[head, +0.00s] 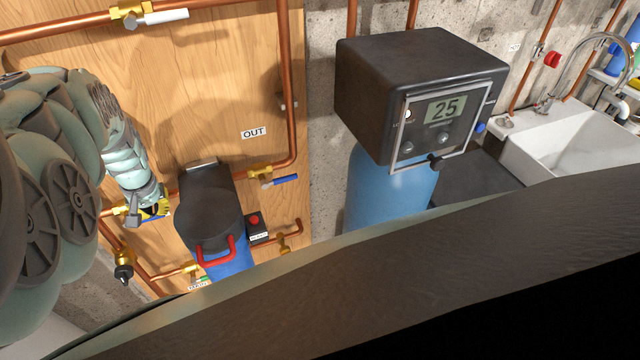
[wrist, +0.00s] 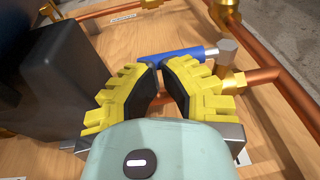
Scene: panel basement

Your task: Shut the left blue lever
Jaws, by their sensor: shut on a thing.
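The left blue lever (wrist: 190,54) shows in the wrist view as a blue handle running left from a silver stem on a brass valve (wrist: 231,82). My gripper (wrist: 164,70) has yellow ridged fingers with dark pads, closed on the lever's handle; the fingertips hide part of it. In the head view my gripper (head: 155,210) is at the left of the wooden board, low beside the dark-topped filter housing, and covers most of that lever. Another blue lever (head: 286,179) sits to the right on a brass valve, apart from my gripper.
The filter housing (head: 209,205) with a red handle (head: 217,252) stands close right of my gripper. Copper pipes (head: 289,90) run along the board. A grey control box (head: 415,90) on a blue tank and a white sink (head: 560,140) are farther right.

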